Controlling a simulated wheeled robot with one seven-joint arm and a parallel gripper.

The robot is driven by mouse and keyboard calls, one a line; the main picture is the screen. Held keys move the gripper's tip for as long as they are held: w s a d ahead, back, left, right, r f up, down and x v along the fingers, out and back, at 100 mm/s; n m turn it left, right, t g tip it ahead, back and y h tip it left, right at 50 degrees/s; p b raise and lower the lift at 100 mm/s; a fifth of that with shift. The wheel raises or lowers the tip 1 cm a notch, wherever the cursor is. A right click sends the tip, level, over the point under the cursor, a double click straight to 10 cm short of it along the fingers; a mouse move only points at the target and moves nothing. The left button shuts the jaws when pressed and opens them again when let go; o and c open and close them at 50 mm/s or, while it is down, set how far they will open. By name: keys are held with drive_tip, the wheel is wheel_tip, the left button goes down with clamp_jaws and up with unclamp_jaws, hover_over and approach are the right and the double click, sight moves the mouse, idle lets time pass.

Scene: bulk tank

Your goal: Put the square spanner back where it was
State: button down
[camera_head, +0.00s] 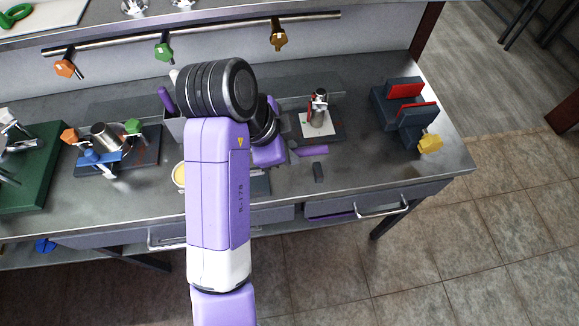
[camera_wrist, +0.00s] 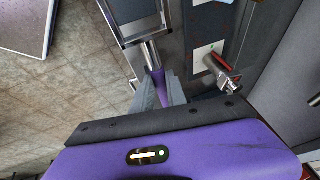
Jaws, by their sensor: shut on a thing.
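My gripper (camera_wrist: 161,92) shows in the wrist view with its grey fingers closed around a narrow purple piece (camera_wrist: 158,80), which looks like the handle of the square spanner. My arm hides part of the bench there. Another purple handle (camera_head: 165,98) stands at a grey holder (camera_head: 174,128) left of my arm.
A metal valve (camera_head: 318,112) stands on a plate behind the purple bar. A dark block with red inserts (camera_head: 404,92) is at right. A fixture with coloured knobs (camera_head: 108,142) is at left. A rail (camera_head: 200,35) with hanging coloured-knob pieces runs behind. Bare bench lies at front right.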

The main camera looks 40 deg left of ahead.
drive_tip(key=shift+f+p, duration=0.35)
drive_tip(key=shift+f, duration=3.6)
drive_tip(key=shift+f, duration=0.15)
drive_tip(key=c, duration=1.3)
unclamp_jaws()
drive_tip(key=shift+c, duration=0.2)
drive_tip(key=b+v, duration=0.1)
drive_tip(key=v, duration=1.1)
drive_tip(key=shift+b, duration=0.35)
